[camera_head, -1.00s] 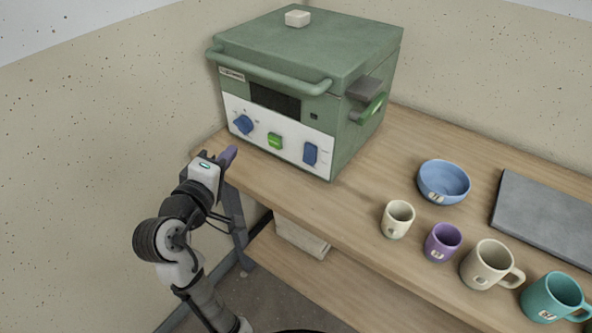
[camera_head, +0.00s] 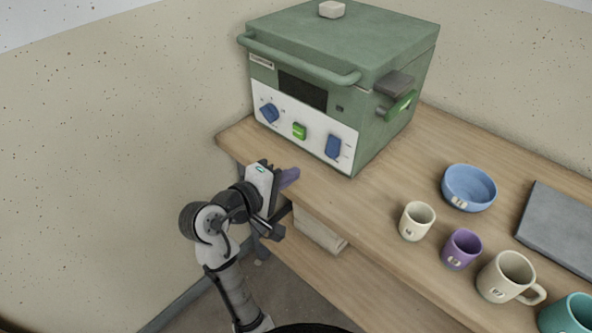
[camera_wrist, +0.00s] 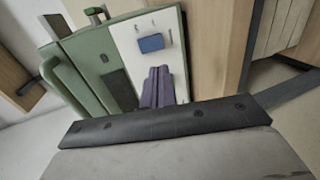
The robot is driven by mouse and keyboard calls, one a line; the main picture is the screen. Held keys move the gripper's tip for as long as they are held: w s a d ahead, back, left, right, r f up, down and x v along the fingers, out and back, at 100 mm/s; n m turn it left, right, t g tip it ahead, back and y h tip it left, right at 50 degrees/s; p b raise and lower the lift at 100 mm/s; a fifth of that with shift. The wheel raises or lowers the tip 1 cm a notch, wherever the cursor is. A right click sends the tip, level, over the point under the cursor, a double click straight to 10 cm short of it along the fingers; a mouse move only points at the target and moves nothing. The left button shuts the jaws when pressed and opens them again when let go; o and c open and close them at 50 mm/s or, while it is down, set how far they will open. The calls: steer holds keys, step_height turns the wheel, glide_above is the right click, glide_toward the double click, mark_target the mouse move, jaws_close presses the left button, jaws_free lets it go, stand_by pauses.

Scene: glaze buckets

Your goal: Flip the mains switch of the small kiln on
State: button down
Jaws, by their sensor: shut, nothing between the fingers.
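The small kiln (camera_head: 330,85) is a green box at the back of the wooden bench. Its white front panel (camera_head: 317,140) bears a blue dial (camera_head: 269,113) at left, a green switch (camera_head: 299,131) in the middle and a taller blue switch (camera_head: 333,147) at right. I cannot tell which way the switches are set. My gripper (camera_head: 291,176) is shut and empty, its purple fingers in front of and below the panel, apart from it in the head view. In the wrist view the fingers (camera_wrist: 159,86) cover part of the panel, beside a blue switch (camera_wrist: 151,43); the green switch is not visible there.
A blue bowl (camera_head: 469,187), a cream cup (camera_head: 417,221), a purple cup (camera_head: 461,249), a beige mug (camera_head: 506,276) and a teal mug (camera_head: 570,318) stand right of the kiln. A green handle bar (camera_head: 300,62) juts above the panel.

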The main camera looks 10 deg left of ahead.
mark_target(330, 155)
steer(key=p+x, duration=0.1)
steer(key=x, duration=1)
steer(key=shift+w+d+f, duration=0.1)
steer(key=shift+w+d, duration=0.2)
steer(key=shift+w+d+f+t+b, duration=0.2)
steer(key=shift+w+f+t+b, duration=0.1)
steer(key=shift+f+b, duration=0.4)
steer(key=shift+r+p, duration=0.3)
steer(key=shift+r, duration=0.2)
steer(key=shift+s+a+f, duration=0.1)
